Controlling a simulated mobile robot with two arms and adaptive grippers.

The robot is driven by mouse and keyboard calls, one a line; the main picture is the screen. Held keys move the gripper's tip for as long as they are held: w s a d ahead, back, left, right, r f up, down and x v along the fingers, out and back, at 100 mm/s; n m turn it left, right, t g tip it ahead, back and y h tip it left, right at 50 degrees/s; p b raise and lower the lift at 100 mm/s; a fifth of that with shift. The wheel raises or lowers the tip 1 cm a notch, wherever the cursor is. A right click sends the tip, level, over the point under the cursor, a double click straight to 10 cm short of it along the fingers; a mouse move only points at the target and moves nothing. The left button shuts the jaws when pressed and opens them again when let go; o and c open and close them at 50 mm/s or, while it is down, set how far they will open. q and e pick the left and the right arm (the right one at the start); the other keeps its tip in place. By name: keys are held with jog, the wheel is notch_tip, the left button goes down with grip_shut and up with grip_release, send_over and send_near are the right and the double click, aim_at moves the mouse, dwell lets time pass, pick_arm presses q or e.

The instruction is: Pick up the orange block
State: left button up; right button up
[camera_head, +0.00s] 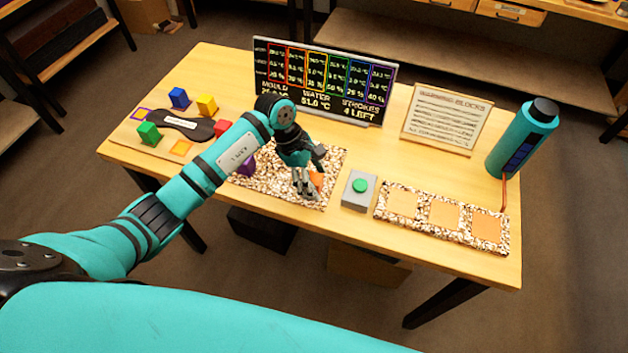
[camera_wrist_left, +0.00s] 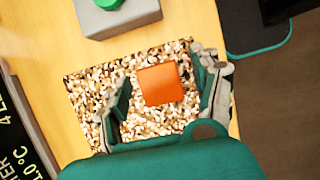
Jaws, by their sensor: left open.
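The orange block (camera_wrist_left: 160,84) sits on the pebbled mat (camera_wrist_left: 88,82) in the left wrist view, between the two spread fingers of my left gripper (camera_wrist_left: 166,92). In the head view the orange block (camera_head: 317,180) is partly hidden behind the fingers of my left gripper (camera_head: 309,182), which hangs low over the pebbled mat (camera_head: 325,160). The gripper is open, and I cannot tell whether a finger touches the block. My right gripper is not in view.
A grey box with a green button (camera_head: 360,186) stands right of the mat. A purple block (camera_head: 246,168) and a red block (camera_head: 223,128) lie near my forearm. A screen (camera_head: 325,82), a sign board (camera_head: 446,118) and a teal bottle (camera_head: 521,140) stand behind. A pebbled strip (camera_head: 422,208) lies front right.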

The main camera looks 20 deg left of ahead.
pick_arm(q)
jog(key=c, duration=1.2)
jog(key=shift+r, duration=0.1)
